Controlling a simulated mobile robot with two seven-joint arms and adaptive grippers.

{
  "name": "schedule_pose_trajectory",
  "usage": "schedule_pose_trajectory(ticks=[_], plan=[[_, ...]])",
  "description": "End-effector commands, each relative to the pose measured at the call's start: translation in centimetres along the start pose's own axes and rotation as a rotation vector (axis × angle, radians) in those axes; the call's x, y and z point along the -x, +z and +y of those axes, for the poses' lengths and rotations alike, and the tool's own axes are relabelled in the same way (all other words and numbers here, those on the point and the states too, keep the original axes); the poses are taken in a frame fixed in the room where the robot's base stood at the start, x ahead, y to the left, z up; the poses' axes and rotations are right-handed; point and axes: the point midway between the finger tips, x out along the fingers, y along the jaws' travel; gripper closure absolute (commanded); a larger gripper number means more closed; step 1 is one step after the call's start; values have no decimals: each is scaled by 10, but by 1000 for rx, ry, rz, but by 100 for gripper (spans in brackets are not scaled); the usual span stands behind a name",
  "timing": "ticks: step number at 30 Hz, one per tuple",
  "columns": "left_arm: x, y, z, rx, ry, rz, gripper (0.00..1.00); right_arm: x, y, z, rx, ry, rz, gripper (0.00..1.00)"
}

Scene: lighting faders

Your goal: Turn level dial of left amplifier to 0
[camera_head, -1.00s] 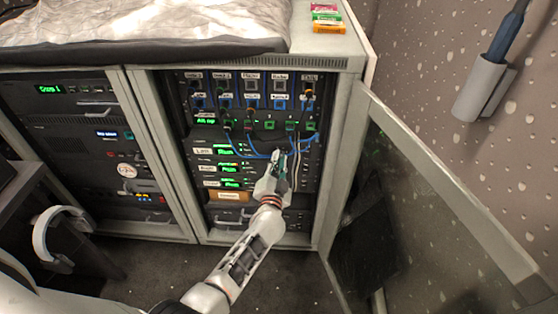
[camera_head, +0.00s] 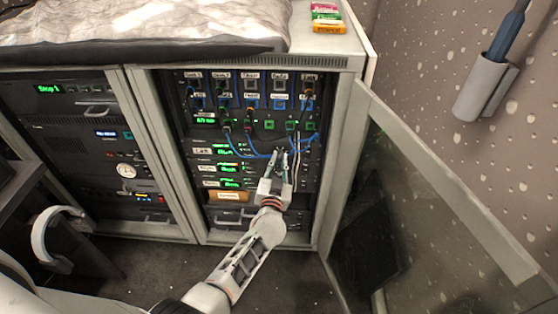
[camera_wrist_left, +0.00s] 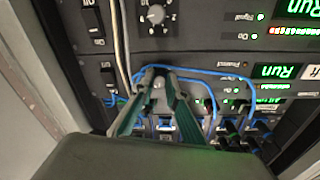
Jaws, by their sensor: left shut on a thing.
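The rack holds a stack of black amplifiers with green displays; one display (camera_head: 229,168) shows left of my gripper in the head view. My left gripper (camera_wrist_left: 158,82) has its fingertips at a small dial (camera_wrist_left: 158,84) on an amplifier panel in the left wrist view. It is shut on that dial, and the fingers hide most of it and its scale. Another dial (camera_wrist_left: 156,16) with a numbered scale sits on the adjacent panel. In the head view my left gripper (camera_head: 280,155) reaches the right part of the amplifier stack. My right gripper is not in view.
Blue cables (camera_head: 250,152) hang above and around the gripper. A glass door (camera_head: 430,200) stands open at the right. A second rack (camera_head: 100,150) is at the left. A curved white object (camera_head: 45,235) is at lower left.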

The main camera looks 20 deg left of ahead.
Motion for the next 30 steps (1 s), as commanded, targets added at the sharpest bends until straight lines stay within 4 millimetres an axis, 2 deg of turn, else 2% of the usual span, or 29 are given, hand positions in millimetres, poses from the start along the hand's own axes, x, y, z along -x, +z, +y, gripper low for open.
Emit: schedule_pose_trajectory(ticks=[13,30], plan=[[1,4,2,425,-21,19,100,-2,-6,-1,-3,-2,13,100],[1,4,4,965,-49,48,100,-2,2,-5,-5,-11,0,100]])
